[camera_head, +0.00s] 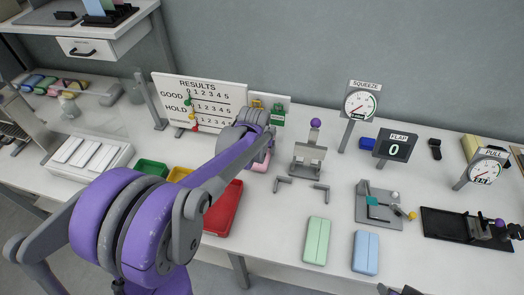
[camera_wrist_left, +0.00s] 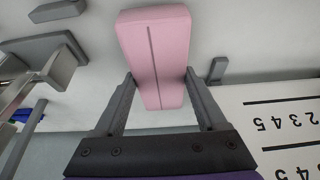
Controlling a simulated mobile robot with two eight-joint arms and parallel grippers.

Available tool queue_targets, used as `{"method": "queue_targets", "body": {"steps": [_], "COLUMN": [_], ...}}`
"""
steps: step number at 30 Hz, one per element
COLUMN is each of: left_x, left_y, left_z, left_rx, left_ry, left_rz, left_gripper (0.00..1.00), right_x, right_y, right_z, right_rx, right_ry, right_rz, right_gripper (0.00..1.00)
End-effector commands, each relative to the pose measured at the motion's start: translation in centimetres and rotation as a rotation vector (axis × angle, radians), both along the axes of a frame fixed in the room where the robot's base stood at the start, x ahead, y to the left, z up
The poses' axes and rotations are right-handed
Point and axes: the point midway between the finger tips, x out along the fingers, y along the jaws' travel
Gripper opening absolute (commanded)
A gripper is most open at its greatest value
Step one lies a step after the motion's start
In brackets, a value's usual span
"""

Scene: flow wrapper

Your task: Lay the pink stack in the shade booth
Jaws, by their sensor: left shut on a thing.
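The pink stack (camera_wrist_left: 155,60) is a pale pink block with a dark seam along its length. My left gripper (camera_wrist_left: 159,76) is shut on it, one finger on each long side. In the head view only a bit of the pink stack (camera_head: 261,160) shows below my left wrist; the fingers are hidden there. It is over the back middle of the table, beside a grey stand with a purple knob (camera_head: 316,122). I cannot tell for sure which fixture is the shade booth. A dark part at the bottom edge may be my right gripper (camera_head: 398,290).
A green stack (camera_head: 317,240) and a blue stack (camera_head: 366,252) lie at the front. Green (camera_head: 151,168), yellow (camera_head: 180,174) and red (camera_head: 223,209) trays stand left of centre. Two grey corner brackets (camera_head: 283,184) (camera_head: 321,192) lie before the stand. A results board (camera_head: 200,103) stands behind.

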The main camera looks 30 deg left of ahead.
Motion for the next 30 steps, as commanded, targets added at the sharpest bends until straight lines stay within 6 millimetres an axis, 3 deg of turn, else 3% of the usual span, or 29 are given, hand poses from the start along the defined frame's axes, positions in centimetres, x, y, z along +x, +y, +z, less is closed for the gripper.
{"method": "queue_targets", "body": {"steps": [4,16,17,18,21,30], "left_x": [0.0,-0.1,0.0,0.0,0.0,0.0], "left_y": [0.0,0.0,0.0,0.0,0.0,0.0], "left_z": [-1.5,-2.1,-2.0,-1.9,-1.9,-1.3], "left_rx": [0.0,0.0,0.0,0.0,0.0,0.0], "left_ry": [0.0,0.001,0.0,0.0,0.0,-0.001], "left_rz": [0.0,0.0,0.0,0.0,0.0,0.0], "left_gripper": [0.21,0.21,0.79,0.86,1.0,1.0], "right_x": [0.0,-0.1,-0.1,-0.1,-0.1,0.0], "right_y": [0.0,0.0,0.0,0.0,0.0,0.0], "right_z": [-0.1,-0.6,-0.5,-0.4,-0.4,0.1], "right_rx": [0.0,0.0,0.0,0.0,0.0,0.0], "right_ry": [0.001,0.003,0.002,0.002,0.002,-0.001], "right_rz": [0.0,0.0,0.0,0.0,0.0,0.0], "right_gripper": [0.5,0.5,0.5,0.5,0.5,0.5]}}
